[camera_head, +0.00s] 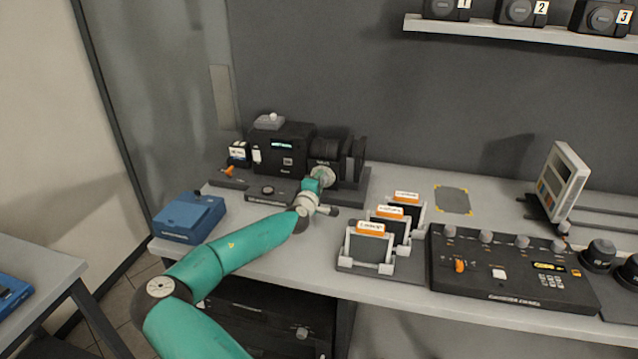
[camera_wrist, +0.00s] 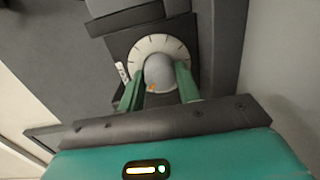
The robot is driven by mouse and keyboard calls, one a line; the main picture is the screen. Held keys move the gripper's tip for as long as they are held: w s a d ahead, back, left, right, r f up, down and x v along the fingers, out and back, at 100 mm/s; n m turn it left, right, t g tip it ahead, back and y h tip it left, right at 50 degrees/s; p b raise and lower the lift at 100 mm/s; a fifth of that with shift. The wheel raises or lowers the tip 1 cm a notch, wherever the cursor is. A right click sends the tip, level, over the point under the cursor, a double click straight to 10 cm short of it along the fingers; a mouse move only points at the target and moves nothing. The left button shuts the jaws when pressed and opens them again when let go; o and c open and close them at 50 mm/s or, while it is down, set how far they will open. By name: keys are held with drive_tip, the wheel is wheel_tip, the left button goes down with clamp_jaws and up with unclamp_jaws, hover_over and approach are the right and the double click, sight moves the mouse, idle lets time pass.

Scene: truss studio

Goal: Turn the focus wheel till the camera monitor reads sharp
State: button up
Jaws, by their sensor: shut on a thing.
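The camera (camera_head: 283,150) stands at the back left of the bench, a dark boxy body with its lens (camera_head: 325,150) toward the right. The focus wheel (camera_head: 322,176) is a pale disc on the near side of the lens, partly hidden by my wrist. In the wrist view the focus wheel (camera_wrist: 159,47) shows a white dial with dark tick marks and a grey round knob (camera_wrist: 160,72) in its middle. My gripper (camera_wrist: 160,88) has its two green fingers on both sides of this knob, shut on it. A small lit screen on the camera is too small to read.
A blue box (camera_head: 190,217) lies at the bench's left end. Several framed cards (camera_head: 367,250) stand in a rack right of my arm. A control panel (camera_head: 510,268) and a tilted white-framed chart (camera_head: 562,182) are farther right. A marked grey square (camera_head: 453,199) lies bare behind the panel.

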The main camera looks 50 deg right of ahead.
drive_tip(key=o, duration=1)
drive_tip(key=shift+w, duration=0.1)
drive_tip(key=shift+c, duration=0.2)
drive_tip(key=v, duration=1.3)
drive_tip(key=shift+s+a+r, duration=0.1)
drive_tip(key=shift+s+a, duration=0.15)
drive_tip(key=shift+a, duration=0.1)
